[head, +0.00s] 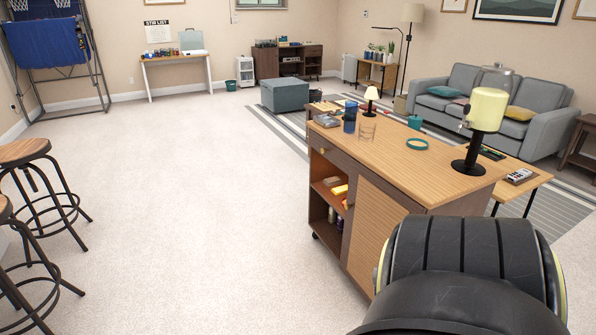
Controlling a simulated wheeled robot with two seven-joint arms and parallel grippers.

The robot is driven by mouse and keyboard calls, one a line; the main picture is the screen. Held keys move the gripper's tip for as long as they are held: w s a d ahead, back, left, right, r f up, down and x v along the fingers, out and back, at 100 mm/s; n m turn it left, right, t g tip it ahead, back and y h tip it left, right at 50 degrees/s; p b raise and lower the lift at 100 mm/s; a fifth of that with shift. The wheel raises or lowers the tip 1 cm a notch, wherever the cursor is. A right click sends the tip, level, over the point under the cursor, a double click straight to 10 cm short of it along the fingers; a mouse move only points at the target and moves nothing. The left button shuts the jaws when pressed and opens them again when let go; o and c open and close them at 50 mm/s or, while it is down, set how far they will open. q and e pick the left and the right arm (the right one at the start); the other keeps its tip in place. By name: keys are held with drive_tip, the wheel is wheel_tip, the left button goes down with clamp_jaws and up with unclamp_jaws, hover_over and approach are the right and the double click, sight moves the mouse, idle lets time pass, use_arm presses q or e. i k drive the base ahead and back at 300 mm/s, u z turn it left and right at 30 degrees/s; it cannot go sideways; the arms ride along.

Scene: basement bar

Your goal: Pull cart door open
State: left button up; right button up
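The wooden cart (440,183) stands right of the middle, with a light wood top, dark side frame and casters. Its slatted light wood door (375,232) covers the nearer part of the long side facing left and looks flush with it. Left of the door, an open compartment (327,178) shows shelves with a yellow item (339,190) and bottles. My black arm link at the bottom right hides the near lower part of the cart. Neither of my grippers is in view.
On the cart top stand a drink dispenser (484,115), a small lamp (371,94), a blue cup (350,116), a glass (367,130) and a teal ring (417,144). Bar stools (35,165) are at the left. The carpet (190,190) between stools and cart is clear.

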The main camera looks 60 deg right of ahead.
sight(374, 207)
drive_tip(key=z, duration=0.65)
drive_tip(key=i, duration=1.5)
drive_tip(key=z, duration=1.3)
